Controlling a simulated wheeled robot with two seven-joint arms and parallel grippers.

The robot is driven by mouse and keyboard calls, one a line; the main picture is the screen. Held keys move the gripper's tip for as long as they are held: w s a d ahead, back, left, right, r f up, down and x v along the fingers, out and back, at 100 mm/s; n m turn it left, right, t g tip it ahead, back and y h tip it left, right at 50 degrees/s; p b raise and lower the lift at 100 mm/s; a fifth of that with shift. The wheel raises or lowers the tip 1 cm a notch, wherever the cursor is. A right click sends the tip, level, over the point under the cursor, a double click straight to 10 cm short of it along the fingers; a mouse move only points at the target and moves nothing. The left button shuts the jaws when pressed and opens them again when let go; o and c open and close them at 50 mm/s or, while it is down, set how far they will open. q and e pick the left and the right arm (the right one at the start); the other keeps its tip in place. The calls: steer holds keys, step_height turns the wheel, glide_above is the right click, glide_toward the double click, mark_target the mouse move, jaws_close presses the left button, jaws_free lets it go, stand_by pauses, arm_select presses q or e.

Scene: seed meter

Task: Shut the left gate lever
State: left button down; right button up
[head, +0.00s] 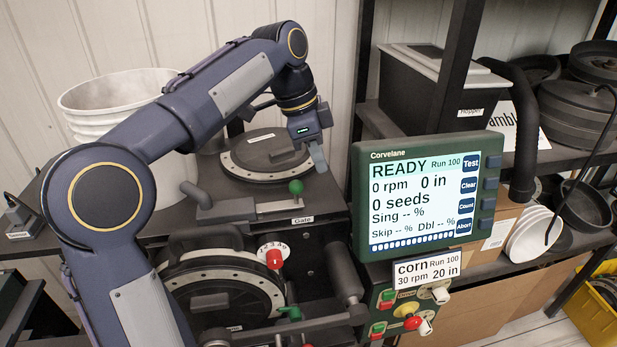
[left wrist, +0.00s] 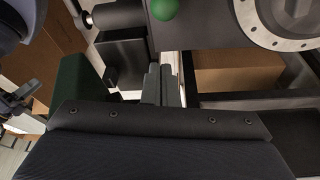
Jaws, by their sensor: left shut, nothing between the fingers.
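The gate lever is a grey arm with a green ball knob (head: 295,187), above a small label reading "Gate" (head: 302,220), on top of the seed meter. The green knob also shows at the top edge of the left wrist view (left wrist: 165,9). My left gripper (head: 320,163) is above and to the right of the knob in the head view, apart from it, fingers pointing down. Its fingers (left wrist: 160,84) are together and empty in the left wrist view.
A display (head: 428,199) reading READY stands just right of the lever. A round disc plate (head: 240,160) lies behind it. A red knob (head: 274,259) and a lower green handle (head: 289,313) sit below. A white bucket (head: 108,100) stands at the back left.

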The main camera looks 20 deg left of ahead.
mark_target(279, 206)
arm_select(q)
steer(key=x, duration=0.6)
steer(key=a, duration=0.1)
steer(key=s+a+p, duration=0.1)
steer(key=a, duration=0.1)
steer(key=shift+s+r, duration=0.2)
steer(key=shift+r, duration=0.2)
steer(key=shift+s+a, duration=0.15)
steer(key=shift+a, duration=0.05)
steer(key=shift+a, duration=0.15)
steer(key=s+a, duration=0.1)
steer(key=a, duration=0.1)
steer(key=s+a, duration=0.2)
steer(key=shift+s+a, duration=0.15)
steer(key=shift+s, duration=0.05)
steer(key=shift+a, duration=0.1)
steer(key=shift+f, duration=0.1)
